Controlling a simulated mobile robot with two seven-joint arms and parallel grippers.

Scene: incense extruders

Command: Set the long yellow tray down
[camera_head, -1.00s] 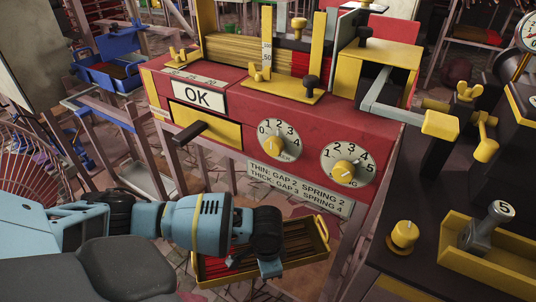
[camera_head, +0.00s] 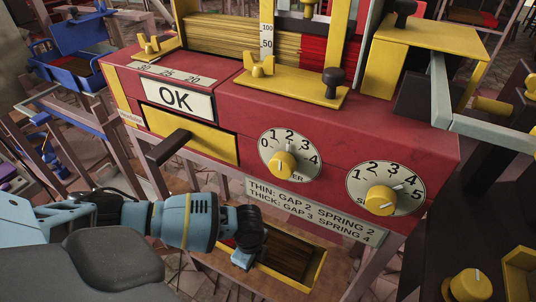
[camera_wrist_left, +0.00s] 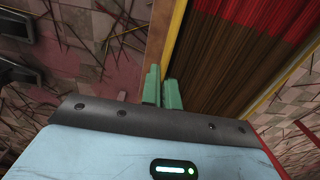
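The long yellow tray (camera_head: 318,268) is below the front of the red machine, at the bottom of the head view. It holds dark brown and red sticks. In the left wrist view the tray (camera_wrist_left: 176,28) runs upward from my fingers, its near side wall at their tips. My left gripper (camera_head: 243,260) is at the tray's left end in the head view. In the wrist view its two green fingers (camera_wrist_left: 162,88) are close together, one on each side of that wall. I cannot tell whether anything supports the tray from below. My right gripper is in neither view.
The red machine (camera_head: 225,95) with an OK plate, two yellow dials and a black handle (camera_head: 168,148) stands just behind the tray. A dark bench (camera_head: 425,250) with a yellow knob is at right. A blue tray (camera_head: 85,70) is at far left.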

